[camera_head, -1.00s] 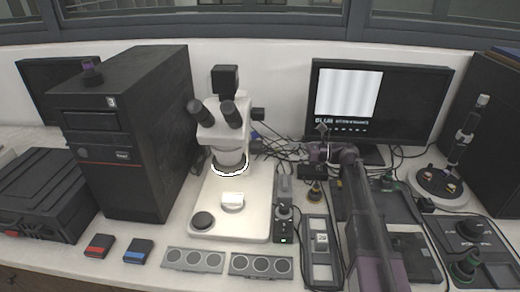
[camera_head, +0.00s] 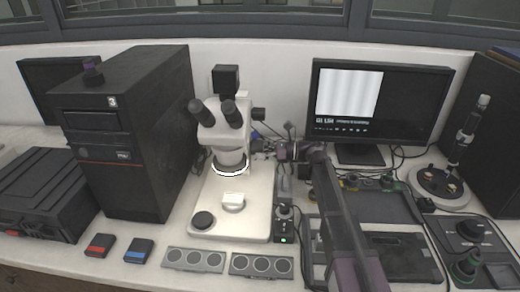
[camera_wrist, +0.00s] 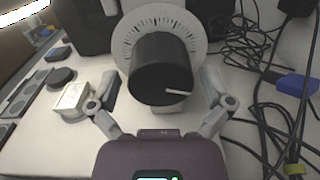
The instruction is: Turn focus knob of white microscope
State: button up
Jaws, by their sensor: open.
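The white microscope (camera_head: 232,200) stands in the middle of the bench, with a lit ring under its head. Its black focus knob (camera_wrist: 163,70) shows large in the wrist view, in front of a white dial with dark marks and with a white line on its face. My gripper (camera_wrist: 162,92) is open, with one finger on each side of the knob. I cannot tell whether the fingers touch it. In the head view my gripper (camera_head: 284,150) is small and partly hidden by my arm, to the right of the microscope column.
A black computer case (camera_head: 120,140) stands left of the microscope. A monitor (camera_head: 378,100) is behind my arm. Loose cables (camera_wrist: 262,70) and a blue connector (camera_wrist: 297,84) lie right of the knob. Ring-marked panels (camera_head: 195,260) lie in front.

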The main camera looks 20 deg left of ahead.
jog(key=c, duration=1.1)
jog(key=shift+o, duration=0.2)
jog(key=shift+n, duration=0.5)
jog(key=n, duration=0.5)
jog(key=shift+w, duration=0.15)
jog(key=n, duration=0.6)
jog(key=shift+a+r+n, duration=0.1)
jog(key=shift+n, duration=0.2)
jog(key=n, duration=0.6)
jog(key=shift+w+r+n+g, duration=0.1)
jog(key=shift+n+g, duration=0.2)
jog(key=n, duration=0.6)
jog(key=shift+r, duration=0.1)
